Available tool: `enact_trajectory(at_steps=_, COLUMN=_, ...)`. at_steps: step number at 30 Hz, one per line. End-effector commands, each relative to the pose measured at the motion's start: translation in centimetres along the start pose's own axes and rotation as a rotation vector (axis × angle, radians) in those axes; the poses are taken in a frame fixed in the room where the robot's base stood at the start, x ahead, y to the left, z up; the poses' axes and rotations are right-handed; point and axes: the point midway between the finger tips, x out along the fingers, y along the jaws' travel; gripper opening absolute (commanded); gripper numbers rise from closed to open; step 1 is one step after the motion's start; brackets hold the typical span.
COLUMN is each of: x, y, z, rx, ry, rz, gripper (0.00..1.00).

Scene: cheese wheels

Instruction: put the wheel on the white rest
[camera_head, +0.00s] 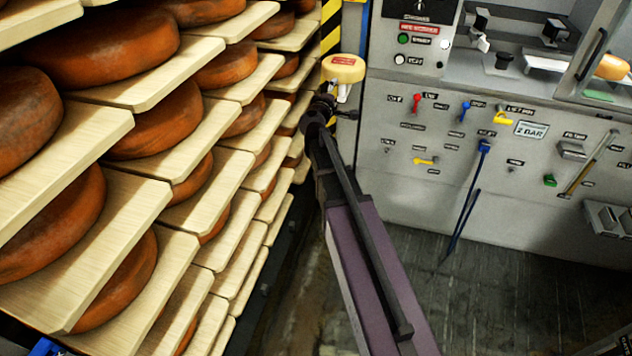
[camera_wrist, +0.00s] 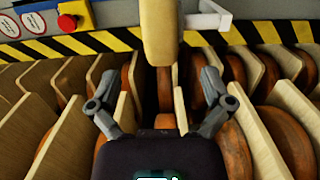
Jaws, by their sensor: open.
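A small pale-yellow wheel (camera_head: 343,68) with a red label on top is at the far end of the shelves in the head view. It appears to sit on the white rest (camera_head: 343,93), which shows just beneath it. In the wrist view the wheel (camera_wrist: 159,30) is at top centre, with the white rest (camera_wrist: 207,20) behind and to its right. My gripper (camera_wrist: 159,80) is open and empty, its two fingers spread apart, with the wheel beyond the fingertips. In the head view my gripper (camera_head: 322,108) is just below and left of the wheel; its fingers are hard to make out.
Wooden shelves (camera_head: 130,235) full of large orange-brown cheese wheels (camera_head: 110,45) line the left, close to my arm. A grey control panel (camera_head: 470,140) with levers stands at the right. A black-and-yellow striped edge (camera_wrist: 90,43) and a red button (camera_wrist: 68,22) lie beyond.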

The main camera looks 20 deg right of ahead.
Motion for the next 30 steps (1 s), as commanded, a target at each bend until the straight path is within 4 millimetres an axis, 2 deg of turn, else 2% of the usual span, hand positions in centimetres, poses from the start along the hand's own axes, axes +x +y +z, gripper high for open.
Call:
enact_trajectory(at_steps=8, x=-2.7, y=-2.4, z=2.7, rx=0.154, ry=-0.114, rz=-0.119, gripper=1.0)
enact_trajectory(at_steps=14, x=-6.8, y=-6.3, z=5.4, rx=0.333, ry=-0.26, rz=-0.308, gripper=1.0)
enact_trajectory(at_steps=23, x=-15.3, y=-12.8, z=7.4, rx=0.549, ry=-0.472, rz=-0.675, gripper=1.0)
enact_trajectory(at_steps=30, x=-24.1, y=-16.9, z=7.3, rx=0.652, ry=-0.609, rz=-1.019, gripper=1.0)
